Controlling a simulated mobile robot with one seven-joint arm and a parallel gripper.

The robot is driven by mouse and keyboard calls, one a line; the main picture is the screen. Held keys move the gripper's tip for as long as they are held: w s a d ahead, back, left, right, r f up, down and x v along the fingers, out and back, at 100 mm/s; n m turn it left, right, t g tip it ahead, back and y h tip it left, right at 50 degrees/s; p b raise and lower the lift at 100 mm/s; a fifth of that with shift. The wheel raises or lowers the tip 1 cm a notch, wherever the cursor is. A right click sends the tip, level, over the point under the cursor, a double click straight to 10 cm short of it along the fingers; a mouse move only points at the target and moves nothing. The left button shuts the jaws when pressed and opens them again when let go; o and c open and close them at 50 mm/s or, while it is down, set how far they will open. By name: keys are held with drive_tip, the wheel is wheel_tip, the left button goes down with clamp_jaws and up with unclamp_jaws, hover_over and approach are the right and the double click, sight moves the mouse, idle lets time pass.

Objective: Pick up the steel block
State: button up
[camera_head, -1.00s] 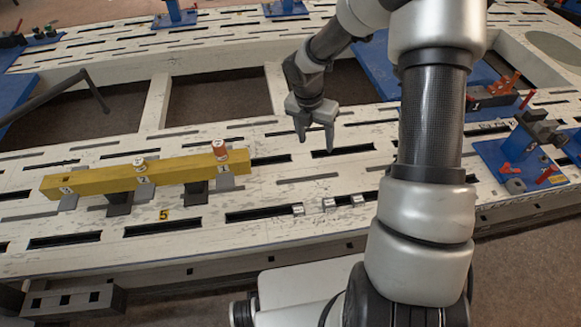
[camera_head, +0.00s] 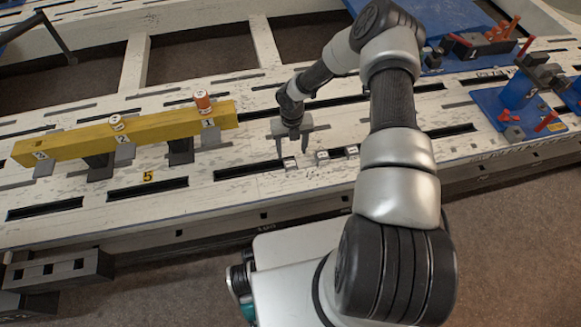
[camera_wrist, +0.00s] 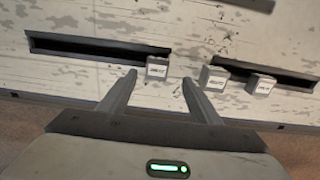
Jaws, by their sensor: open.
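Three small grey, metal-looking blocks with white labels sit in a row on the pale bench: a left block (camera_head: 290,163), a middle block (camera_head: 321,156) and a right block (camera_head: 352,150). The labels are too small to read, so I cannot tell which is the steel block. My gripper (camera_head: 292,150) is open and empty, pointing down near the left block. In the wrist view the left block (camera_wrist: 157,68) shows just beyond the gap between my fingertips (camera_wrist: 159,77). The middle block (camera_wrist: 214,78) and right block (camera_wrist: 260,84) lie to the right of the fingers.
A yellow beam (camera_head: 150,131) rests on supports at the left, with two small orange-and-white cylinders on it. Blue plates (camera_head: 490,105) with clamps and red handles stand at the right. Long dark slots (camera_head: 148,189) cut the pale bench (camera_head: 225,205).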

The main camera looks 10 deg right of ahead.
sight(290, 163)
drive_tip(key=f, duration=0.2)
drive_tip(key=f+b, duration=0.1)
drive_tip(key=f, duration=0.1)
drive_tip(key=f+b, duration=0.1)
drive_tip(key=f, duration=0.1)
drive_tip(key=shift+s+a+f, duration=0.25)
drive_tip(key=shift+a+f, duration=0.05)
drive_tip(key=shift+f, duration=0.1)
drive_tip(key=shift+r, duration=0.1)
drive_tip(key=c, duration=1.4)
